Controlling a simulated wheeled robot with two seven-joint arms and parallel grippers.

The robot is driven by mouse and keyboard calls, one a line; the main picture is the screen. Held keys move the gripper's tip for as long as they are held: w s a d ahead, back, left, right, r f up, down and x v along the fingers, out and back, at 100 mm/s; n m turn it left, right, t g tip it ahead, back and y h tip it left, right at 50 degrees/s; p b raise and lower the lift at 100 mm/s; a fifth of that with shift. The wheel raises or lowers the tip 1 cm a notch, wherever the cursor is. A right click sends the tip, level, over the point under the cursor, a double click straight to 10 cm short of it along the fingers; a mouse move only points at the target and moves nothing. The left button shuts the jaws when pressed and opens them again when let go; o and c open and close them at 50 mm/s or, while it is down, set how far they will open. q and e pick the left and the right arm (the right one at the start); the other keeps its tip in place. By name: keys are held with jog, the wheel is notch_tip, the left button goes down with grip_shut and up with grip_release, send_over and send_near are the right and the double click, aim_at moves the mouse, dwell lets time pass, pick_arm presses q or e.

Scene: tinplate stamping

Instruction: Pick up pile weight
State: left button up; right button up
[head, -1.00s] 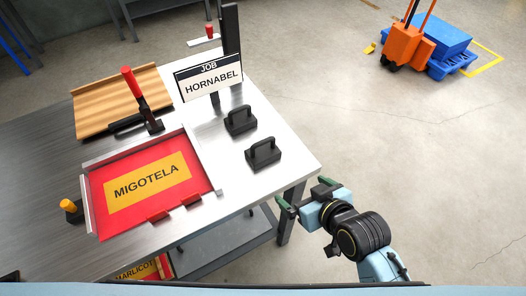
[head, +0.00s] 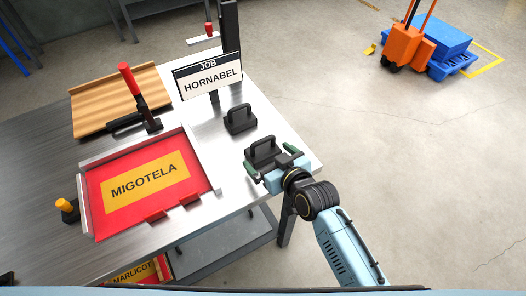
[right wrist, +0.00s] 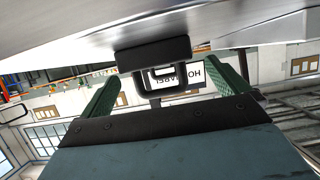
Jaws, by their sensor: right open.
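Two black weights with arched handles stand on the metal table. The nearer weight (head: 261,150) is close to the table's right edge, and the other weight (head: 240,119) is behind it. My right gripper (head: 268,166) is open at the near side of the nearer weight, its green fingers spread. In the right wrist view the nearer weight (right wrist: 153,56) shows ahead, with its handle between the two fingers (right wrist: 165,82). I cannot tell whether the fingers touch it. My left gripper is not in view.
A red plate marked MIGOTELA (head: 144,184) lies in a metal fixture left of the weights. A JOB HORNABEL sign (head: 212,80) stands behind them. A red-handled clamp (head: 139,95) and wooden board (head: 120,98) are farther left. The table (head: 247,193) is bare near its front right edge.

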aim_at(263, 149)
jog(key=x, duration=0.2)
jog(key=b+x, duration=0.1)
jog(key=x, duration=0.1)
jog(key=shift+w+d+f, duration=0.1)
jog(key=shift+w+f, duration=0.15)
jog(key=shift+f, duration=0.1)
jog(key=c, duration=1.8)
jog(key=shift+w+r, duration=0.1)
jog(key=shift+r, duration=0.2)
jog(key=shift+c, duration=0.2)
